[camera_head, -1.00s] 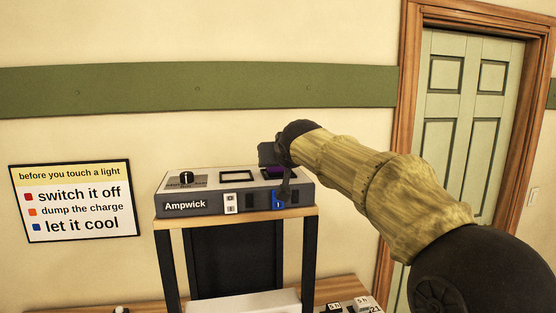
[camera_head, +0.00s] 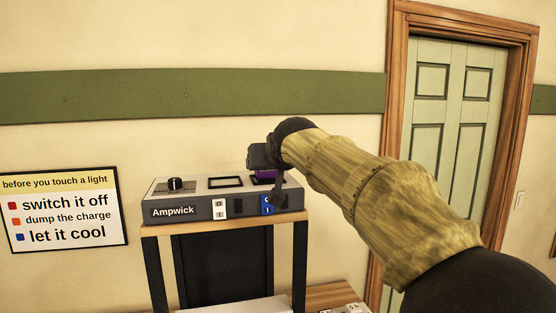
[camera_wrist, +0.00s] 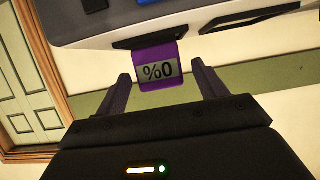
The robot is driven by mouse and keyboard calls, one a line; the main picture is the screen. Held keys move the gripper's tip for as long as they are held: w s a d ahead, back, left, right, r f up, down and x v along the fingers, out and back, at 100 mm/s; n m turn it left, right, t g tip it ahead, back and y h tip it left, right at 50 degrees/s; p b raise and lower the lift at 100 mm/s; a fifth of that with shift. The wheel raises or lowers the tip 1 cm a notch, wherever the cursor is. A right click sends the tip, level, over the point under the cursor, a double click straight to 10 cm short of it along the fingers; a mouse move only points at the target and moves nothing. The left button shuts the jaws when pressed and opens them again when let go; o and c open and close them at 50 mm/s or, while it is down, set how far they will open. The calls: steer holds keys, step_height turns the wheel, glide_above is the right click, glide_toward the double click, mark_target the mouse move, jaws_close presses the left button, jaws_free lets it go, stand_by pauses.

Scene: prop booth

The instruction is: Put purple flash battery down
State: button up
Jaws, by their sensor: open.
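The purple flash battery (camera_wrist: 158,67) shows between my open fingers in the wrist view, its small grey screen reading "%0" upside down. Its far end meets a dark slot frame on top of the grey Ampwick charger (camera_wrist: 220,12). In the head view the purple battery (camera_head: 264,177) stands at the right bay of the charger (camera_head: 190,209), mostly behind my gripper (camera_head: 268,180). In the wrist view my gripper (camera_wrist: 163,88) is open, with a finger on each side of the battery and a gap visible on both sides.
The charger sits on a wooden-topped stand (camera_head: 225,223) with dark legs. Its other framed bay (camera_head: 226,182) looks empty, and a black knob (camera_head: 175,184) is at its left. A safety sign (camera_head: 65,210) hangs at left; a green door (camera_head: 446,120) is at right.

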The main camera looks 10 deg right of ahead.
steer(key=b+v, duration=0.4)
steer(key=v, duration=0.4)
steer(key=shift+s+r+b, duration=0.2)
steer(key=shift+s+b, duration=0.15)
steer(key=shift+b, duration=0.05)
stand_by(2.4)
